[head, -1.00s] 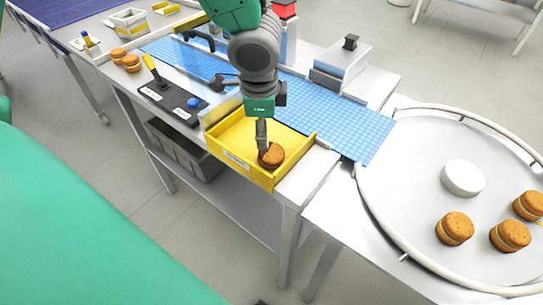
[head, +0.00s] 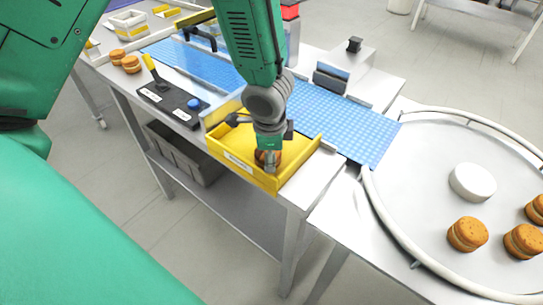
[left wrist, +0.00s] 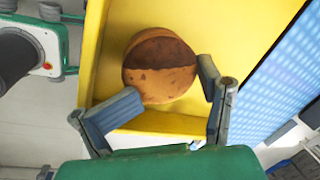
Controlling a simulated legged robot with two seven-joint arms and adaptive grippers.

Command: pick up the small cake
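The small cake (head: 261,156) is a round brown filled cake in the front corner of a yellow tray (head: 232,160). In the head view my left gripper (head: 269,166) points down right over it and hides much of it. In the left wrist view the cake (left wrist: 160,62) lies ahead of the left gripper (left wrist: 168,83). The two fingers are spread apart, one on each side of the cake's near part. The right fingertip is close to the cake's side; I cannot tell whether it touches. My right gripper is in neither view.
The yellow tray's raised walls surround the cake. A blue belt (head: 330,115) runs behind it. A black control box (head: 172,104) stands left. At right, a round table (head: 420,170) bears several more cakes (head: 467,234) and a white disc (head: 472,182).

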